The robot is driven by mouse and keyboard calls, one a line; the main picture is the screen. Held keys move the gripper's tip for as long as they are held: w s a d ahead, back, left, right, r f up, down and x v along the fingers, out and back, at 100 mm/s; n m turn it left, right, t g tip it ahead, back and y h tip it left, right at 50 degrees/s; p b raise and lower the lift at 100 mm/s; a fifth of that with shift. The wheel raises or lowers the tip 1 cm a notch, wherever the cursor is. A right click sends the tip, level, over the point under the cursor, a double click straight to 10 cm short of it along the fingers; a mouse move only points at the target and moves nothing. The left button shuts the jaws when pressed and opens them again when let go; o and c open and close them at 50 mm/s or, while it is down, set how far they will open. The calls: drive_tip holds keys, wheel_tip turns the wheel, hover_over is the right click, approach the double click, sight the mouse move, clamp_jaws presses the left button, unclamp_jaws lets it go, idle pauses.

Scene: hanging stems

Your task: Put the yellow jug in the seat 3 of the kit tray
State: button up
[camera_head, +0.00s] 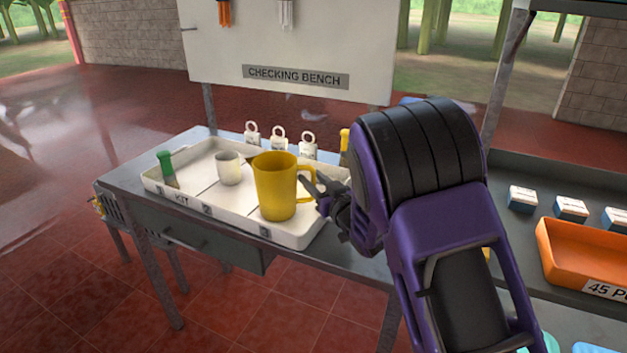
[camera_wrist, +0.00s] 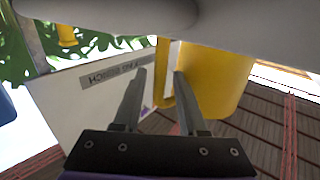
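The yellow jug (camera_head: 275,188) stands upright in the right compartment of the white kit tray (camera_head: 292,240), the one with a label at its front. Its handle faces right. My gripper (camera_head: 314,187) is at the handle, coming from the right. In the wrist view, my gripper's fingers (camera_wrist: 160,74) are apart, on either side of the handle bar, with the jug body (camera_wrist: 220,82) to the right. A small gap shows between the left finger and the handle.
A white mug (camera_head: 229,168) sits in the middle compartment and a green-capped bottle (camera_head: 166,168) in the left one. Several ring-topped white items (camera_head: 279,140) and a yellow item (camera_head: 344,146) stand behind the tray. An orange bin (camera_head: 585,255) is on the right bench.

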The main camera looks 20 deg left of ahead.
drive_tip(key=shift+r, duration=0.1)
drive_tip(key=v, duration=1.2)
